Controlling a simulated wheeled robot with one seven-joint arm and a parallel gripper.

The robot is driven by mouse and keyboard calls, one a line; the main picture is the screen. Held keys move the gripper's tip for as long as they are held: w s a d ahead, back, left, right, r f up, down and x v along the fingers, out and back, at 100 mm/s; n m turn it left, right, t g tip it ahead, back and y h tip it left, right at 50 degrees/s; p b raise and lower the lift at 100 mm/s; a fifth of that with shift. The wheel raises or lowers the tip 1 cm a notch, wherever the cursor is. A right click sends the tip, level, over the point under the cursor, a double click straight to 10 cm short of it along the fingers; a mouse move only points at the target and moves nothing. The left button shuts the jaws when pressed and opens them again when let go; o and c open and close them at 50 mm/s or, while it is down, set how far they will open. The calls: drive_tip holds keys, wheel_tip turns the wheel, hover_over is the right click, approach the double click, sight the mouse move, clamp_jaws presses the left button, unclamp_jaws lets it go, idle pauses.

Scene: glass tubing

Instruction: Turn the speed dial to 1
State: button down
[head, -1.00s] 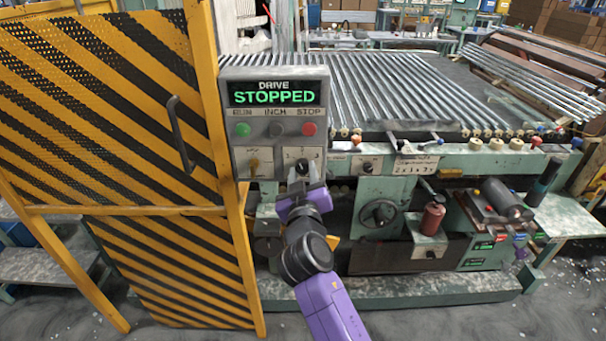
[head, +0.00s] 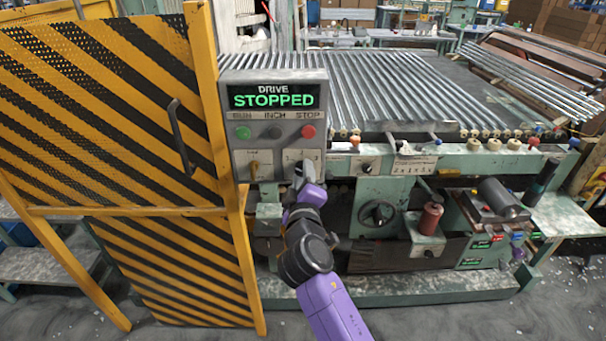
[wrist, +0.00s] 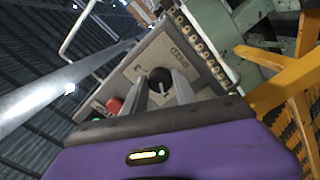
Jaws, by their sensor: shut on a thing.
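The speed dial (wrist: 160,78) is a round dark knob on the grey control panel (head: 240,95), beside the word SPEED in the wrist view. My gripper (wrist: 162,86) has one finger on each side of the knob and is shut on it. In the head view my gripper (head: 303,172) is at the panel's lower right and covers the dial. Parts of the scale marks show just above it. The dial's pointer and its setting cannot be read.
Above the dial are a green RUN button (head: 243,133), a dark INCH button (head: 275,131) and a red STOP button (head: 308,131). A yellow-black striped guard (head: 110,110) stands close on the left. Glass tubes (head: 400,85) lie behind.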

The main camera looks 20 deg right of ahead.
idle(0.4)
drive_tip(key=c, duration=1)
unclamp_jaws()
drive_tip(key=b+v, duration=0.1)
drive_tip(key=v, duration=0.6)
drive_tip(key=shift+s+a, duration=0.15)
drive_tip(key=shift+s, duration=0.2)
